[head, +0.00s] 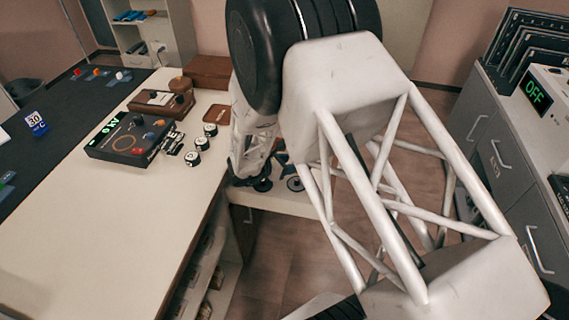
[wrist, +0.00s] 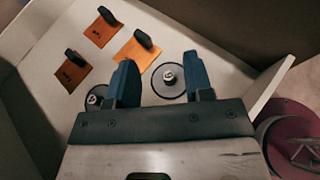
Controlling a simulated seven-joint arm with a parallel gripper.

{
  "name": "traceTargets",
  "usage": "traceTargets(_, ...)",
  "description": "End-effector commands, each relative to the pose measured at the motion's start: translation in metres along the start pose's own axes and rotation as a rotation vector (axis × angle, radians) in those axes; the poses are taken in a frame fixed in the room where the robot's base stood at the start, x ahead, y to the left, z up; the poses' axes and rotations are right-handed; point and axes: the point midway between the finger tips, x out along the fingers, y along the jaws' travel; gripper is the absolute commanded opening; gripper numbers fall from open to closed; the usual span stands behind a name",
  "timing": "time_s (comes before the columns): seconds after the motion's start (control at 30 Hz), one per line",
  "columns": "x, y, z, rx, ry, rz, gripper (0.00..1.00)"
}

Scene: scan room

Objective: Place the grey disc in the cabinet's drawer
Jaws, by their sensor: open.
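In the wrist view, a dark grey disc (wrist: 172,92) with a pale rim and a silver knob lies on a white surface (wrist: 215,65). My gripper (wrist: 161,75) is open, its two blue fingers apart, with the disc showing in the gap beyond them. Nothing is held. A second disc (wrist: 92,103) with a knob is partly hidden by the left finger. In the head view, dark discs (head: 295,184) stand on a low white cabinet top (head: 275,201); my arm hides much of it and my gripper. A handle shows on the cabinet's front below; no open drawer is clearly visible.
Several orange plates with black knobs (wrist: 137,50) lie left of the disc. A raised white edge (wrist: 268,88) bounds the surface at right. In the head view, a long table (head: 110,210) with devices stands left, and grey drawer cabinets (head: 490,130) stand right.

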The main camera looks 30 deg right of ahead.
Motion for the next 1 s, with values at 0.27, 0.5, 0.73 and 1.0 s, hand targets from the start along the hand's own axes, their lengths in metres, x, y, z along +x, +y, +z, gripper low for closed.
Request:
traceTargets(0.27, -0.016, 0.023, 0.022, -0.108, 0.033, 0.118, 0.47)
traceTargets(0.5, -0.07, 0.069, 0.076, -0.442, 0.052, 0.442, 0.47)
traceTargets(0.73, -0.149, 0.093, 0.131, -0.885, -0.057, 0.815, 0.47)
traceTargets(1.0, -0.243, 0.072, 0.181, -1.433, -0.352, 1.193, 0.47)
